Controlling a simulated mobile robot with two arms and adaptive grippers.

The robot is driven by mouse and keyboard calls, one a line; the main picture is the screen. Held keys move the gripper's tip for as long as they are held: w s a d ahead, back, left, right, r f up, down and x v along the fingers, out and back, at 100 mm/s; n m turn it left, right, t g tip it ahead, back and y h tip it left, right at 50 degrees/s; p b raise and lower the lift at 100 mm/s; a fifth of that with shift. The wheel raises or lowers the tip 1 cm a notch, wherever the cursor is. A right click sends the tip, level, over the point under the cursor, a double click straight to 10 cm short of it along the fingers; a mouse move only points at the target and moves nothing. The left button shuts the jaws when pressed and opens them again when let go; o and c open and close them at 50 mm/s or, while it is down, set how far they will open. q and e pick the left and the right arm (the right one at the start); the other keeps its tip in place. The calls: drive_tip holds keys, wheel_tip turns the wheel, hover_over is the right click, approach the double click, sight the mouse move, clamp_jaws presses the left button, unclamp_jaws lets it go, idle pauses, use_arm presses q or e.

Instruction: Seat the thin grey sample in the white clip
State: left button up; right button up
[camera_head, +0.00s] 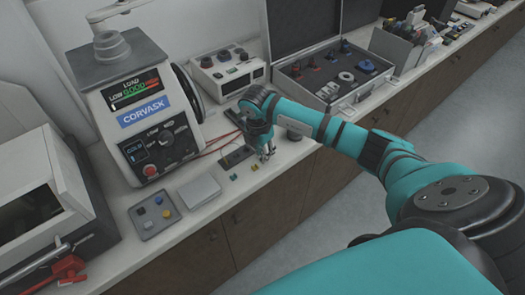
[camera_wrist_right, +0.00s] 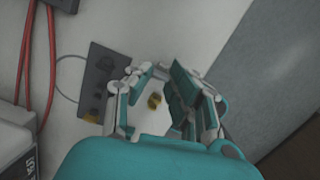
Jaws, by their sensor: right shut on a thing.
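My right gripper (camera_head: 266,155) is low over the counter's front part, right of a small dark grey plate (camera_head: 237,157). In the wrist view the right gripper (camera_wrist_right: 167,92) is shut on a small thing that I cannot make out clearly. A small yellow-brown piece (camera_wrist_right: 155,100) shows between the fingers; I cannot tell whether it is held or lies below. Small yellow and green pieces (camera_head: 233,176) lie on the counter in front of the plate. I cannot tell the thin grey sample or the white clip apart with certainty. My left gripper is not in view.
Red cables (camera_wrist_right: 50,65) run near the dark plate (camera_wrist_right: 103,80). An open case (camera_head: 335,75) stands behind my right arm.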

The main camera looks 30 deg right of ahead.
drive_tip(key=o, duration=1.1)
drive_tip(key=shift+r, duration=0.15)
drive_tip(key=shift+r+p, duration=2.55)
drive_tip(key=shift+r, duration=0.85)
